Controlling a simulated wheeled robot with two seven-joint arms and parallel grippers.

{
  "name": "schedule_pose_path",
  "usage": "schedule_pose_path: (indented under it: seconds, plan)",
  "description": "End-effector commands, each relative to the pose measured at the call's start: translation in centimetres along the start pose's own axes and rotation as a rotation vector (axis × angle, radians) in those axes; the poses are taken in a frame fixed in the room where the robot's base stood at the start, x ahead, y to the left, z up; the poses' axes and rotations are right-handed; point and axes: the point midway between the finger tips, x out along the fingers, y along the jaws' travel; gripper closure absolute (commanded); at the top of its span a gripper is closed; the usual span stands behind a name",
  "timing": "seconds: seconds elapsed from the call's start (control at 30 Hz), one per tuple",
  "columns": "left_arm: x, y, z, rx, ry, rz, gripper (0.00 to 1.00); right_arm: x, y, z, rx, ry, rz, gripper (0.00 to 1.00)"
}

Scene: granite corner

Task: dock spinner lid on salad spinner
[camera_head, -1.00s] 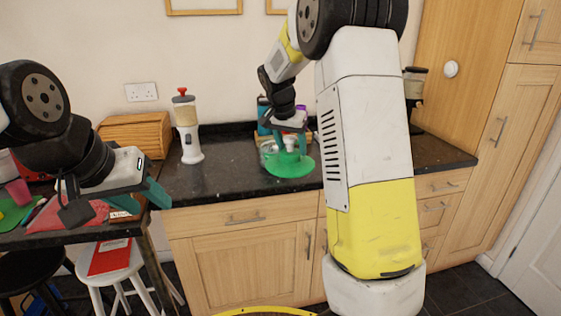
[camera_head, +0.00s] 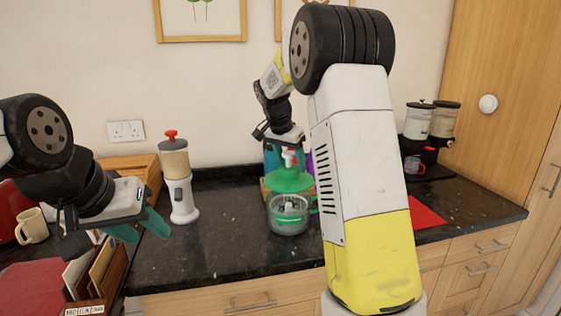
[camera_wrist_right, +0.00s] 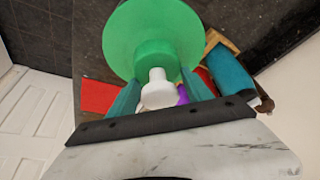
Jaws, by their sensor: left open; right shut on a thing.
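The green spinner lid (camera_head: 290,182) with its white and red knob is held by my right gripper (camera_head: 287,155). In the right wrist view my right gripper (camera_wrist_right: 160,100) is shut on the white knob (camera_wrist_right: 158,90), and the green disc of the lid (camera_wrist_right: 150,40) spreads beyond it. The clear salad spinner bowl (camera_head: 288,218) with green inside stands on the dark counter, just below and in front of the lid in the head view. The lid looks apart from the bowl. The wrist view does not show the bowl. My left gripper (camera_head: 140,232) is open and empty at the left.
A white dispenser with a red knob (camera_head: 181,190) stands left of the bowl. Drink dispensers (camera_head: 430,125) and a red mat (camera_head: 425,214) are at the right. A letter rack (camera_head: 100,275) and a mug (camera_head: 32,226) are at the left. Counter between dispenser and bowl is clear.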

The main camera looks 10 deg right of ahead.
Motion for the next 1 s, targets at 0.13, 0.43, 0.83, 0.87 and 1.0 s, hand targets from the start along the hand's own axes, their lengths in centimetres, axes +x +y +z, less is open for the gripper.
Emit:
schedule_pose_path:
  seconds: [0.13, 0.43, 0.83, 0.87, 1.0]
  plan:
    - [0.0, 0.0, 0.0, 0.000, 0.000, 0.000, 0.57, 1.4, 0.1, 0.6, -0.001, -0.001, 0.002, 1.00]
    - [0.0, 0.0, 0.0, 0.000, 0.000, 0.000, 0.57, 4.0, 0.1, 1.7, -0.001, -0.001, 0.003, 1.00]
    - [0.0, 0.0, 0.0, 0.000, 0.000, 0.000, 0.57, 4.8, 0.1, 2.0, -0.001, 0.000, 0.000, 1.00]
    - [0.0, 0.0, 0.0, 0.000, 0.000, 0.000, 0.57, 4.8, 0.1, 2.0, -0.001, 0.000, 0.000, 1.00]
    - [0.0, 0.0, 0.0, 0.000, 0.000, 0.000, 0.57, 4.8, 0.0, 2.0, -0.001, 0.000, 0.000, 1.00]
